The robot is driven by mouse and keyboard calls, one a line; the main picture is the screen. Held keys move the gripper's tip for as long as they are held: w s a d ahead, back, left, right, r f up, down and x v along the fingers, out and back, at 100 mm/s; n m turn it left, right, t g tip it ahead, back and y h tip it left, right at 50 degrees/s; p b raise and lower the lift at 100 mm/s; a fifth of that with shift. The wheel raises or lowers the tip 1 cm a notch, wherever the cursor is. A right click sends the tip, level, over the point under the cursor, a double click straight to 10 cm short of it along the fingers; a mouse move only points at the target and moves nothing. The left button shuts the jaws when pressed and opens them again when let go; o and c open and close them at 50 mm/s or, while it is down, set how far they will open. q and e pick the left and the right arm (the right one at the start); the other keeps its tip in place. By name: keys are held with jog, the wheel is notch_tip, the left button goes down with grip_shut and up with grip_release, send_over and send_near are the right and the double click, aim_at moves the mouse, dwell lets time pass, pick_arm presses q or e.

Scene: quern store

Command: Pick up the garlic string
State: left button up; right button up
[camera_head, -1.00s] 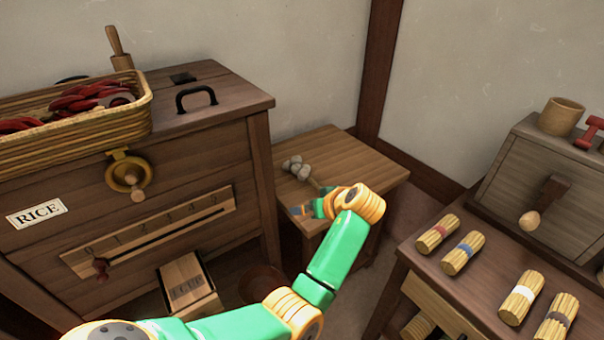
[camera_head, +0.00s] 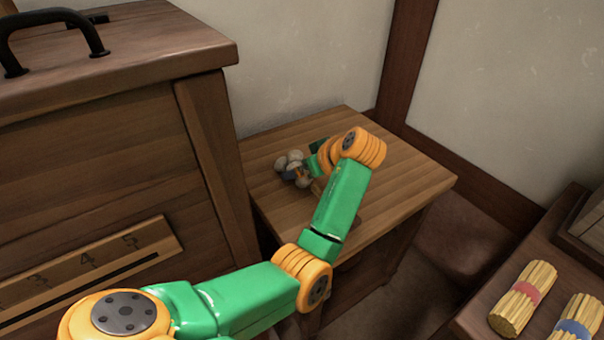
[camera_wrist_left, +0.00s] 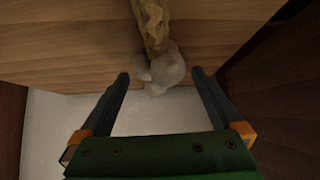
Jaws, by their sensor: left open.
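The garlic string lies on the small wooden table (camera_head: 400,180). Its pale bulbs (camera_head: 290,160) show in the head view near the table's left back edge, and its braided stem is mostly hidden there behind my left arm. In the left wrist view the brown stem (camera_wrist_left: 153,25) runs down to the grey-white bulbs (camera_wrist_left: 160,68). My left gripper (camera_head: 299,180) is close to the bulbs. In the left wrist view its open fingers (camera_wrist_left: 160,76) stand one on each side of the bulbs, with a gap on both sides. My right gripper is not in view.
A large wooden chest (camera_head: 110,150) with a black handle (camera_head: 50,25) stands close on the left. A wall (camera_head: 300,60) rises behind the table. Bundles with a pink band (camera_head: 522,298) and a blue band (camera_head: 578,325) lie on a surface at lower right.

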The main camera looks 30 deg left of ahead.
pick_arm(q)
jog(key=x, duration=0.3)
jog(key=shift+a+f, duration=0.15)
jog(key=shift+c, duration=0.4)
jog(key=c, duration=1.5)
jog(key=shift+o, duration=0.2)
